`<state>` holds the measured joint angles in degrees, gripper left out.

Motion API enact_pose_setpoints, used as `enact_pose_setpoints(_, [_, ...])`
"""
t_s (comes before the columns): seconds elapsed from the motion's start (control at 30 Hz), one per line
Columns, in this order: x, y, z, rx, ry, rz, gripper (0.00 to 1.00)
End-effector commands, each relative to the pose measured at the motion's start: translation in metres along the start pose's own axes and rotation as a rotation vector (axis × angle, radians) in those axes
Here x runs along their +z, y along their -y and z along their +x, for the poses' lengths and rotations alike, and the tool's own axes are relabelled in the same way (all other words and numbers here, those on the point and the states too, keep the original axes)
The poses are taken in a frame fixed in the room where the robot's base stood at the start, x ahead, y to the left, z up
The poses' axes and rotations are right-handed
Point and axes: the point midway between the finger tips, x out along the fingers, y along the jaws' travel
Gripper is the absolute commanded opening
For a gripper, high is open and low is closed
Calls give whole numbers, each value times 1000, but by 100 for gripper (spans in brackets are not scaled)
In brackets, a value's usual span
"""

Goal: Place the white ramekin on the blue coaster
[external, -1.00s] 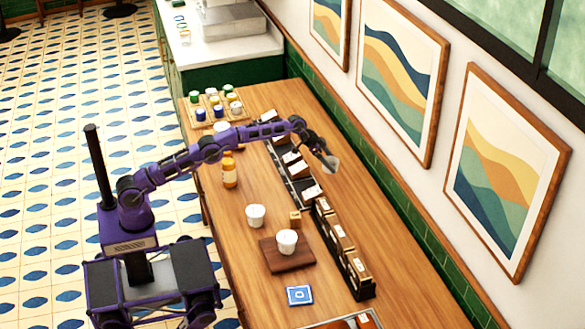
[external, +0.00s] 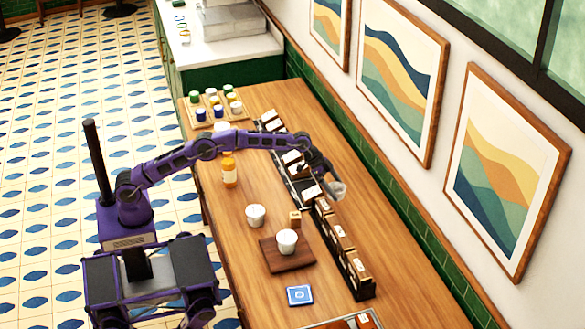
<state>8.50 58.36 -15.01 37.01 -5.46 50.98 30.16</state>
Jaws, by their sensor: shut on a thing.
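My gripper (external: 331,185) is shut on a small whitish-grey thing, which looks like the white ramekin (external: 338,191). The gripper partly hides it. It is held over the right side of the counter, by the row of dark boxes, well behind and to the right of the coaster.
A white cup (external: 287,239) stands on a dark wooden board (external: 270,259) behind the coaster. Another white cup (external: 255,214) and an orange bottle (external: 229,172) stand further back. A tray of jars (external: 197,113) is far back.

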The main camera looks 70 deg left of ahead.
Motion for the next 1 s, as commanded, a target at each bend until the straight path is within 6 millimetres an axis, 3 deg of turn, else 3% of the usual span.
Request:
enact_pose_setpoints(0.03, [-6, -22, 2, 19, 0, 24, 32])
enact_pose_setpoints(0.5, [-22, -208, 10, 181, -1, 230, 32])
enact_pose_setpoints(0.8, [-11, -344, -4, 303, 0, 385, 32])
enact_pose_setpoints(1.0, [2, -407, -16, 364, -1, 462, 32])
